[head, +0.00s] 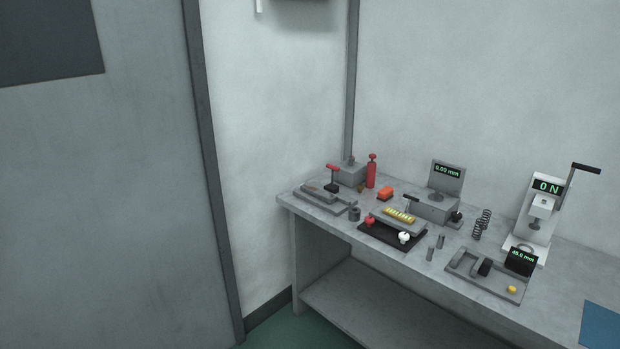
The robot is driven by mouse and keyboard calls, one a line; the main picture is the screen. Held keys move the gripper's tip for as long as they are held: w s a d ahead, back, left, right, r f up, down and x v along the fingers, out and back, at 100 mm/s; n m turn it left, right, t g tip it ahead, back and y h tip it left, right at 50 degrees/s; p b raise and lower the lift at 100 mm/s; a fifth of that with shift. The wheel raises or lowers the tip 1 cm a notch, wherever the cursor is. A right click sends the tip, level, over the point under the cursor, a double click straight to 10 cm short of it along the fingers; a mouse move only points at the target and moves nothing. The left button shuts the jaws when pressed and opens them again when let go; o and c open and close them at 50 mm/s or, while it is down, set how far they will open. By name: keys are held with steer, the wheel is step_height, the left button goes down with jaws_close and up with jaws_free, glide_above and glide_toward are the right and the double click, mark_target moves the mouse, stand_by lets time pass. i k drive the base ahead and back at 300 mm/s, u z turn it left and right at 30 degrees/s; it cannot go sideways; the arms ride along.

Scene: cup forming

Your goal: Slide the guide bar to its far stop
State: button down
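I cannot tell for sure which part is the guide bar. A grey tray-like fixture (474,268) with a dark block (484,267), a yellow button (511,289) and a display reading about 45.0 mm (521,261) stands to the right. Another grey fixture with a red-handled clamp (332,178) is at the left end. My gripper is not in view.
The grey bench (425,285) stands along the wall. A press reading 0 N (541,215), a gauge reading 0.00 mm (447,178), a coil spring (482,224), a red bottle (371,172) and an orange block (385,193) crowd it. A blue mat (602,325) lies at right. Floor before the bench is clear.

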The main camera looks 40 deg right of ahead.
mark_target(322, 195)
steer(key=z, duration=0.15)
steer(key=i, duration=0.9)
steer(key=u, duration=0.3)
